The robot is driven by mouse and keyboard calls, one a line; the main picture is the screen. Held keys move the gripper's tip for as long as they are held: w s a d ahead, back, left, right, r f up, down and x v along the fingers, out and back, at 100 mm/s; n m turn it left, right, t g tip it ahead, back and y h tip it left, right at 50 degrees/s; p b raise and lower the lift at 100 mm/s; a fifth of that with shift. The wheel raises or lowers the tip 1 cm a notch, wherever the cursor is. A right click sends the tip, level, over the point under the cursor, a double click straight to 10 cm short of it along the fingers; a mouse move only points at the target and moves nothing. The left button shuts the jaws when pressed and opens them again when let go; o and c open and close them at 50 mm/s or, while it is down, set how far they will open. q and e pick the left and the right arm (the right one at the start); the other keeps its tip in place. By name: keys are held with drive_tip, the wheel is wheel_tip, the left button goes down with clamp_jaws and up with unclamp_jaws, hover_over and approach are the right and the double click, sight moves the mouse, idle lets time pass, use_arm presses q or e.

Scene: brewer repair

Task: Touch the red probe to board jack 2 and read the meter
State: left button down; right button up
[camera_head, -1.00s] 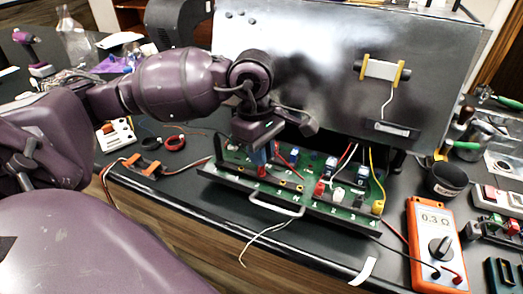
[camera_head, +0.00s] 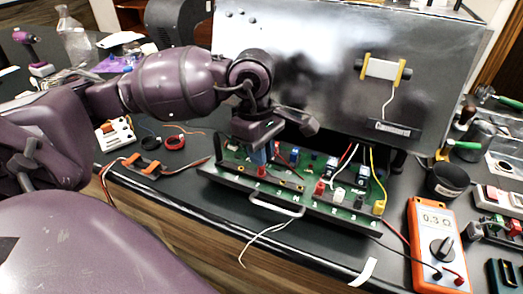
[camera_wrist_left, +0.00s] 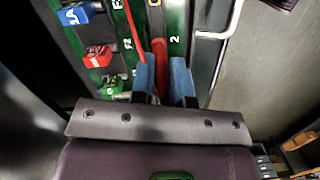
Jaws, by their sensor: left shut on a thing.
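My left gripper (camera_head: 261,156) reaches down to the left part of the green circuit board (camera_head: 345,197). In the left wrist view its blue fingers (camera_wrist_left: 164,84) are shut on the red probe (camera_wrist_left: 159,54). The probe lies between the fingers, by a printed "2" on the board strip. Its tip is hard to make out, so I cannot tell whether it touches jack 2. The orange meter (camera_head: 424,252) stands at the right; its display (camera_head: 434,219) reads 0.3 Ω. My right gripper is not in view.
A grey metal panel (camera_head: 310,75) rises behind the board. A handle (camera_head: 277,207) sticks out in front of the board. A black cup (camera_head: 446,180) stands near the meter. An orange-and-black part (camera_head: 145,166) and a red ring (camera_head: 175,142) lie at the left.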

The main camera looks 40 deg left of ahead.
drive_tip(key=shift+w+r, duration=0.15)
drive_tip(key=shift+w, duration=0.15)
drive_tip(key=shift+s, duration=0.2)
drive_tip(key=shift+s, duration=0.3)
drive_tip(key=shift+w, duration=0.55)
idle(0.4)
use_arm(q)
drive_tip(key=shift+r+p, duration=0.5)
drive_tip(key=shift+r, duration=1.3)
drive_tip(key=shift+r+p, duration=0.5)
drive_tip(key=shift+r, duration=0.2)
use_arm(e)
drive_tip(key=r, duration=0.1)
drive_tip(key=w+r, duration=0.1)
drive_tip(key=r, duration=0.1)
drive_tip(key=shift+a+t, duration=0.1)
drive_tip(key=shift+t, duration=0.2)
